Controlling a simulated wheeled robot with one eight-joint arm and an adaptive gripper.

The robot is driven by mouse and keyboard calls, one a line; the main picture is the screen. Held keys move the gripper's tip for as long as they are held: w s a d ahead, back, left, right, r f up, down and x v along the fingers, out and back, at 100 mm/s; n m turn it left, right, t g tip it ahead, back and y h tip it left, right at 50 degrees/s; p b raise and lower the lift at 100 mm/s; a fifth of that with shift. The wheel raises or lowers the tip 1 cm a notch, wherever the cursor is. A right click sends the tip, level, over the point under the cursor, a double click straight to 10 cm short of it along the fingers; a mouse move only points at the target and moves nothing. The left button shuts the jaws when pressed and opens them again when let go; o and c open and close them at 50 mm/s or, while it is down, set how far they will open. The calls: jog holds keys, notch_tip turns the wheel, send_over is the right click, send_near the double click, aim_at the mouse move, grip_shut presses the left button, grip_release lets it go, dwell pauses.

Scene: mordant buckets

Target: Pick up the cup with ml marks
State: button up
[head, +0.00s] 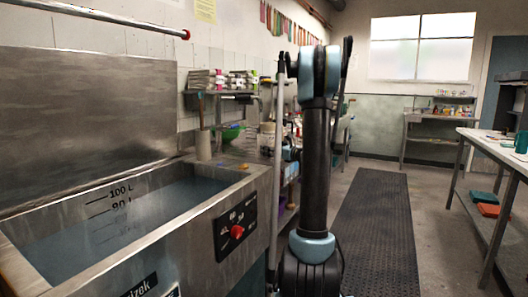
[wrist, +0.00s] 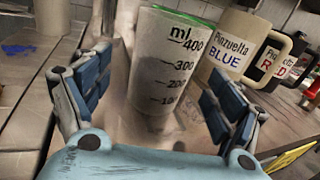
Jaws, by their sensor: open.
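The cup with ml marks (wrist: 158,70) is a pale, slightly tapered measuring cup with black marks from 100 to 400 and a green edge at its top. It stands upright in the middle of the wrist view. My gripper (wrist: 150,105) is open, with one blue-padded finger to the left of the cup and the other to its right. Gaps show between the fingers and the cup. The cup's lowest part is hard to make out. In the head view I cannot tell the cup from the clutter behind my arm.
A jug labelled Pinzuelta BLUE (wrist: 232,50) stands close to the right of the cup, with a jug labelled RED (wrist: 272,62) beyond it. In the head view a steel water tank (head: 235,188) fills the left, and a dark floor mat (head: 375,215) lies clear on the right.

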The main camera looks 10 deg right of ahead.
jog(key=shift+d+x, duration=0.2)
jog(key=shift+x, duration=2.5)
jog(key=shift+w, duration=0.1)
jog(key=c, duration=1.3)
